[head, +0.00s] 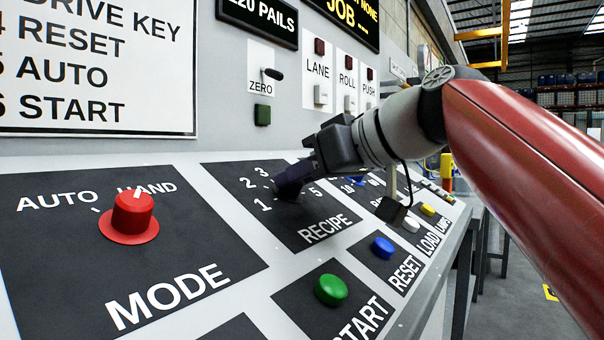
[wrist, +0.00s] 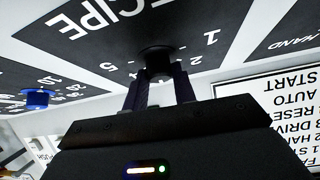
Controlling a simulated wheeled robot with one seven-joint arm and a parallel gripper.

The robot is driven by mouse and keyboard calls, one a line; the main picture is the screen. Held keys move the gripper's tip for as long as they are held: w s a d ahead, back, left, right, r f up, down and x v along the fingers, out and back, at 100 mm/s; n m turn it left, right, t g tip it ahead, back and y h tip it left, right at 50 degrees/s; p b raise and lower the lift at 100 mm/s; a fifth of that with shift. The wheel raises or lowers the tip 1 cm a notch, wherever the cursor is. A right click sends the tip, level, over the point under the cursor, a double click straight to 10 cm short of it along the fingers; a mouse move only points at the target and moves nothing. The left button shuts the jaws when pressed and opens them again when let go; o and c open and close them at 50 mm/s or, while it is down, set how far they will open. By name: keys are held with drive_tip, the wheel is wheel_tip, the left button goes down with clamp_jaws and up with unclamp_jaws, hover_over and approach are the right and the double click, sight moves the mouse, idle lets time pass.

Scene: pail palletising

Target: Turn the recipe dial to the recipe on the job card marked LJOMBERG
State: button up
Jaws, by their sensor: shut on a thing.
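The recipe dial (wrist: 157,58) is a dark knob on the black RECIPE plate (head: 296,235) of the sloping panel. Numbers 1, 2, 3 and 5 show around it; the pointer is hidden, so I cannot tell its setting. My gripper (head: 290,180) is at the dial, and in the wrist view its two fingers (wrist: 160,85) stand on either side of the knob, shut on it. In the head view the gripper covers the dial and part of the scale. No job card marked LJOMBERG is readable in either view.
Left of the dial is the red MODE knob (head: 133,212), near HAND. Green START (head: 331,289) and blue RESET (head: 383,247) buttons lie nearer the front edge. A blue knob (wrist: 36,98) neighbours the dial. A white instruction board (head: 100,70) hangs behind.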

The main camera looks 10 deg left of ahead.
drive_tip(key=m+t+p, duration=0.1)
drive_tip(key=m, duration=0.1)
drive_tip(key=m+t+h+p, duration=0.1)
drive_tip(key=m, duration=0.1)
drive_tip(key=m+h+p, duration=0.1)
drive_tip(key=shift+s+a+r+m+t, duration=0.1)
drive_tip(key=shift+s+r+m+t, duration=0.1)
drive_tip(key=shift+r+m+t, duration=0.15)
drive_tip(key=m+t+h+p, duration=0.1)
drive_tip(key=m+h+p, duration=0.1)
drive_tip(key=m+p, duration=0.1)
drive_tip(key=shift+f+m+h+p, duration=0.15)
drive_tip(key=shift+m+h+p, duration=0.15)
drive_tip(key=shift+m+p, duration=0.25)
drive_tip(key=shift+a+f, duration=0.1)
drive_tip(key=o, duration=1)
